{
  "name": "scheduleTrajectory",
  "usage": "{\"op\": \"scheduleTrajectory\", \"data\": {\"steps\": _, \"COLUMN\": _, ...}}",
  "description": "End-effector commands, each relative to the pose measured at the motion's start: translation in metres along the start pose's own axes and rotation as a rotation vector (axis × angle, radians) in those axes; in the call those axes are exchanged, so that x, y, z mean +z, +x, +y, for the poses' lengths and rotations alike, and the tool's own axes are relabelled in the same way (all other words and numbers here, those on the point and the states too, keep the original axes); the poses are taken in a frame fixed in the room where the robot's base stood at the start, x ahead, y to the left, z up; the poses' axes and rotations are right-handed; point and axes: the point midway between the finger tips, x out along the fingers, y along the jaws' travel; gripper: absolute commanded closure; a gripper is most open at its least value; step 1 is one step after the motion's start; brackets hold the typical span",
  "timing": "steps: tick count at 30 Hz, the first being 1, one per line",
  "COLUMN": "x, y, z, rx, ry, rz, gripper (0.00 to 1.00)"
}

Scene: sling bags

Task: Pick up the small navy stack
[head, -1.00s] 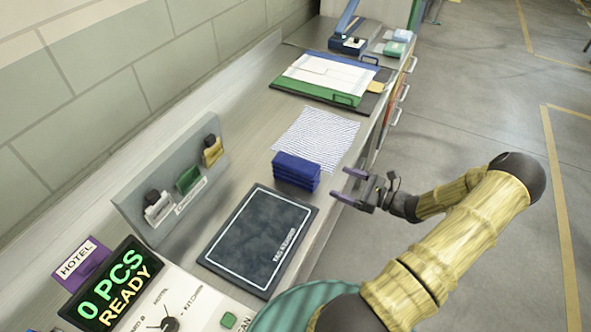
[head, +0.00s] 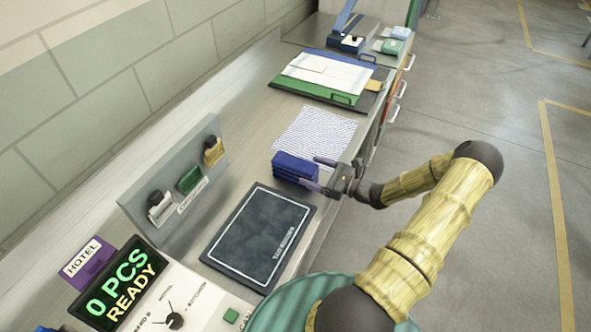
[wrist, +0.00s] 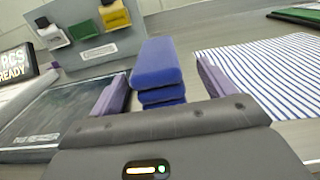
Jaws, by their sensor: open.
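The small navy stack (head: 292,166) is several flat folded layers piled on the bench, between the dark mat and the striped sheet. In the wrist view the navy stack (wrist: 158,68) stands straight ahead, between the two purple fingers. My gripper (head: 318,174) is at the stack's right side, with one finger on its far side and one on its near side. In the wrist view my gripper (wrist: 160,85) is open, and gaps show between its fingers and the stack. The lower part of the stack is partly hidden by the gripper body.
A dark bordered mat (head: 262,238) lies nearer on the bench, and a striped sheet (head: 318,135) lies just beyond the stack. A grey upright holder (head: 150,190) with small tags stands at left. A display reading 0 PCS READY (head: 122,284) is at front left.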

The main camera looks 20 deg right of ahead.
Motion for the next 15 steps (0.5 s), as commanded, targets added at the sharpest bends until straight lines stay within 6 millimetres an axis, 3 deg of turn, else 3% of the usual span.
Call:
{"op": "scheduleTrajectory", "data": {"steps": 7, "x": 0.008, "y": 0.037, "z": 0.003, "rx": 0.003, "ry": 0.001, "rz": -0.001, "gripper": 0.18}}
{"op": "scheduleTrajectory", "data": {"steps": 15, "x": 0.005, "y": 0.043, "z": 0.003, "rx": 0.001, "ry": 0.000, "rz": 0.001, "gripper": 0.18}}
